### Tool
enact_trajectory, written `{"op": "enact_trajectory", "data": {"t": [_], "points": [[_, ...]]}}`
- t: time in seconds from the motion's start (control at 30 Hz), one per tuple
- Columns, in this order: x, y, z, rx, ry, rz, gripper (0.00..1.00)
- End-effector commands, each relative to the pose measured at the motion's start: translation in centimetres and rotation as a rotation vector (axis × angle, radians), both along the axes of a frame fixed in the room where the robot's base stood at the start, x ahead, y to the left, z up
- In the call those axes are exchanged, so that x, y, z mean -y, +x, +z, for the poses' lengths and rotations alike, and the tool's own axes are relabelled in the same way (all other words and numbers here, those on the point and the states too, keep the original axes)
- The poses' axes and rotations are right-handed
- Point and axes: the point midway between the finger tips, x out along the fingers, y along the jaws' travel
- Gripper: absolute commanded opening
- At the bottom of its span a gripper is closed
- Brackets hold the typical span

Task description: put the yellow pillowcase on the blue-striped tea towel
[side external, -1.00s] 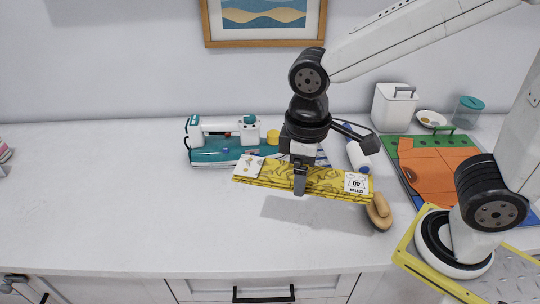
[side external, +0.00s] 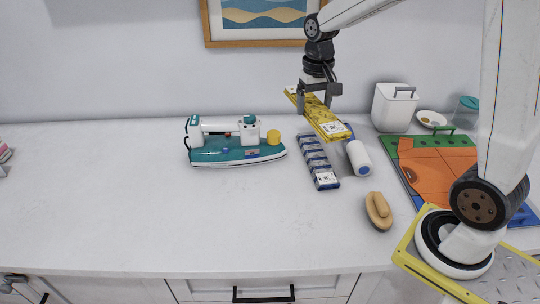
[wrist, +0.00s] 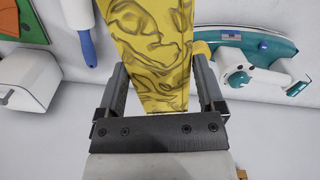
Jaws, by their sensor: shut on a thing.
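The yellow pillowcase (side external: 317,111) is a flat folded strip with a dark pattern and white labels. My gripper (side external: 320,98) is shut on it and holds it above the counter. The pillowcase also fills the middle of the wrist view (wrist: 150,45), between the two fingers (wrist: 160,85). The blue-striped tea towel (side external: 318,161) lies folded on the counter, long and narrow, with a white label at its near end. The pillowcase hangs above and behind the tea towel in the side view, apart from it. The tea towel is hidden in the wrist view.
A teal and white iron (side external: 235,150) stands left of the towel. A lint roller (side external: 357,157) lies close to its right, and a wooden brush (side external: 378,210) lies nearer the front.

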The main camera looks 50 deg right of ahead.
Motion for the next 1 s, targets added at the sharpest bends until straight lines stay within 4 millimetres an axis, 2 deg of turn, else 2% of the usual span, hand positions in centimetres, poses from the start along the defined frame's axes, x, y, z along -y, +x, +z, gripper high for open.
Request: {"op": "enact_trajectory", "data": {"t": [0.03,0.27,0.4,0.6,0.73,1.0], "points": [[1.2,0.2,-0.1,0.000,0.000,-0.039,0.25],[5.1,0.5,-0.4,0.000,0.000,-0.182,0.25],[4.8,0.5,-3.3,-0.004,0.001,-0.174,0.25],[4.8,0.5,-6.3,-0.002,0.001,-0.172,0.25],[4.8,0.5,-7.3,-0.001,0.000,-0.171,0.25],[4.8,0.6,-7.6,0.001,-0.001,-0.171,0.25]]}}
